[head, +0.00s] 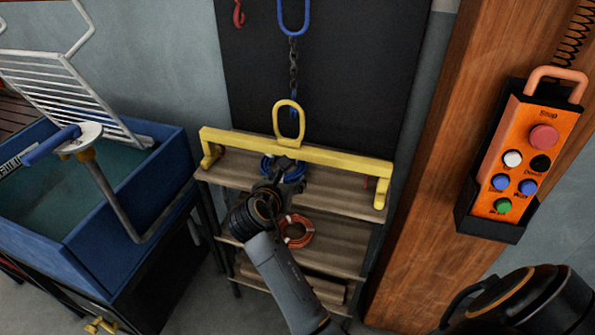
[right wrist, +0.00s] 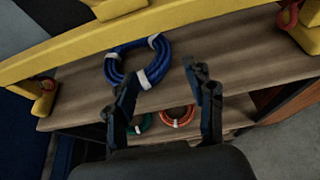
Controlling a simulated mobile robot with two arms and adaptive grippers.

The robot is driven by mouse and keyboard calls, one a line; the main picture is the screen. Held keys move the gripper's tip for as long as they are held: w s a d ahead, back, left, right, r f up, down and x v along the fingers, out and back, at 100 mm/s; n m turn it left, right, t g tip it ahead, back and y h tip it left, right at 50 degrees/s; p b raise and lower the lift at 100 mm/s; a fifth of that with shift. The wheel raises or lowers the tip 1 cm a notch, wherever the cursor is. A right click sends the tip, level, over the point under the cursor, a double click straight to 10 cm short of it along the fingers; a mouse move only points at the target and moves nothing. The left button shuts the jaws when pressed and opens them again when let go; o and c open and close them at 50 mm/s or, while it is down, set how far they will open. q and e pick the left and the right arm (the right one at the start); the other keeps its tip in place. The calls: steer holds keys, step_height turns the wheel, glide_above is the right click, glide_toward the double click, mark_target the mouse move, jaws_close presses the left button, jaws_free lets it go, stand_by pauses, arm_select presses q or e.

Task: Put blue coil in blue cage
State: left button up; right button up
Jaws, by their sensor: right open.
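The blue coil (right wrist: 163,62) with white ties lies on the top board of a wooden shelf. In the head view the blue coil (head: 294,173) shows partly behind my right gripper (head: 271,180). In the right wrist view my right gripper (right wrist: 160,80) is open and empty. Its fingertips are at the near side of the coil, one on either side of its near tie; I cannot tell whether they touch it. I cannot make out a blue cage in either view. My left gripper is not in view.
A yellow lifting beam (head: 330,157) spans the shelf top (head: 225,177), with a chain and blue hook (head: 293,15) above. An orange coil (head: 308,236) and a green coil (right wrist: 146,124) lie lower. A blue tub (head: 95,235) stands left; an orange control box (head: 520,160) hangs right.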

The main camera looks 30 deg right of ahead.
steer(key=shift+s+a+r, duration=0.1)
steer(key=shift+s+a, duration=0.1)
steer(key=a+f+m+t+y, duration=0.3)
steer(key=a+f+m+y, duration=0.6)
steer(key=f, duration=0.5)
steer(key=s+a+f+m+g, duration=0.1)
steer(key=s+f+m, duration=0.1)
steer(key=s+f, duration=0.35)
steer(key=s+a+f+m+g+y, duration=0.1)
steer(key=s+f, duration=0.1)
steer(key=f, duration=0.6)
steer(key=s+f+m+g, duration=0.2)
steer(key=s+f, duration=0.1)
steer(key=f, duration=0.4)
steer(key=s+d+f+m+g, duration=0.2)
steer(key=s+f+m+g, duration=0.25)
steer(key=s+f, duration=1.3)
steer(key=s+d+f+m+g, duration=0.1)
steer(key=s+f+m, duration=0.1)
steer(key=s, duration=0.8)
steer(key=s+d+f+m+g, duration=0.1)
steer(key=s+d+f+m, duration=0.1)
steer(key=s, duration=0.8)
steer(key=shift+s+d+f+m, duration=0.25)
steer(key=shift+f+m, duration=0.15)
steer(key=shift+m, duration=0.35)
